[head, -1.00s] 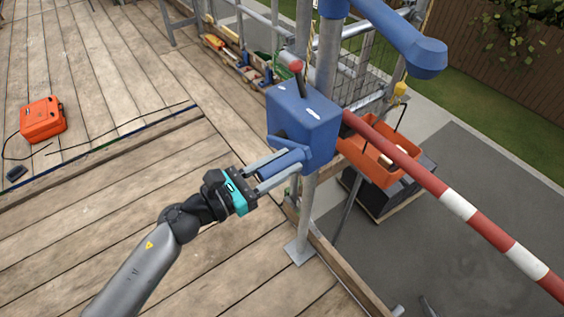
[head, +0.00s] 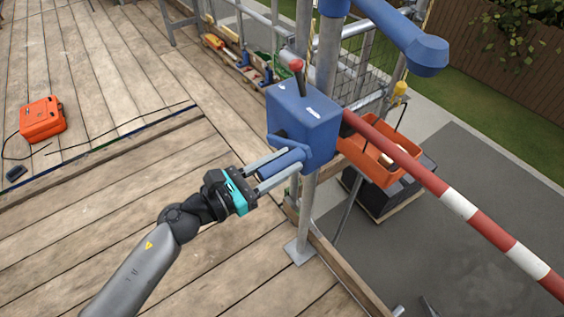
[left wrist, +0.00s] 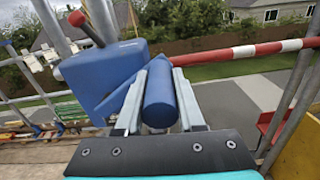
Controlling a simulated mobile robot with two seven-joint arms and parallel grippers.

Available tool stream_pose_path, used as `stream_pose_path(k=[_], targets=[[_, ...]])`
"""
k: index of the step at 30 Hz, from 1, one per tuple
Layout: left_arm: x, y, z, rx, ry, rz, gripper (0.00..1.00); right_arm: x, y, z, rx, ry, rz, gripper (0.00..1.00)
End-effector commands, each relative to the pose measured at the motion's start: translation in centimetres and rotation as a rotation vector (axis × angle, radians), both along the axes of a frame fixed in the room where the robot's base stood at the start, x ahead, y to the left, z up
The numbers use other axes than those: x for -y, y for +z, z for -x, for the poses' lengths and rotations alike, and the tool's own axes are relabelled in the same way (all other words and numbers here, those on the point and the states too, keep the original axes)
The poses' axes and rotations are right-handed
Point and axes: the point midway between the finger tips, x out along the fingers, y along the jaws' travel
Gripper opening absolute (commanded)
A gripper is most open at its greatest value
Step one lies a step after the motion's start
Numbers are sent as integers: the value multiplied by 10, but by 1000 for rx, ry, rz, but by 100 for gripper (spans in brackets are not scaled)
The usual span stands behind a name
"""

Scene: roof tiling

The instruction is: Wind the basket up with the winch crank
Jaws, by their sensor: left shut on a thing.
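The blue winch (head: 303,122) is a box on a grey post, with a red-knobbed lever (head: 296,68) on top. Its crank has a blue cylindrical handle (head: 281,163) on the near left side. My left gripper (head: 277,169) is shut on that handle, one finger along each side. In the left wrist view the handle (left wrist: 160,98) lies between the two fingers, with the winch (left wrist: 105,75) behind it. The orange basket (head: 378,165) hangs beyond the red-and-white bar, with a few items in it. My right gripper is not in view.
A red-and-white bar (head: 458,204) runs from beside the winch to the lower right. A blue hoist arm (head: 400,40) reaches over the edge. A dark stack (head: 385,198) is below the basket. An orange case (head: 42,119) sits on the deck, which is otherwise largely clear.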

Motion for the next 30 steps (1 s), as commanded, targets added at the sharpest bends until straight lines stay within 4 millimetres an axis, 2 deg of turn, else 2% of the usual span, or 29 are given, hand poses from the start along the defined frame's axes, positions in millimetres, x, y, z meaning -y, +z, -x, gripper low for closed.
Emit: stream_pose_path(k=[9,20,21,28,30], targets=[[4,-20,6,94,-2,-73,0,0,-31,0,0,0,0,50],[5,-19,7,105,-1,-84,0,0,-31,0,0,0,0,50],[5,-19,7,104,-1,-83,41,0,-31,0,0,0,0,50],[5,-19,7,105,-1,-83,67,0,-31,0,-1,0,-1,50],[5,-18,7,106,-2,-82,67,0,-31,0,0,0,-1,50]])
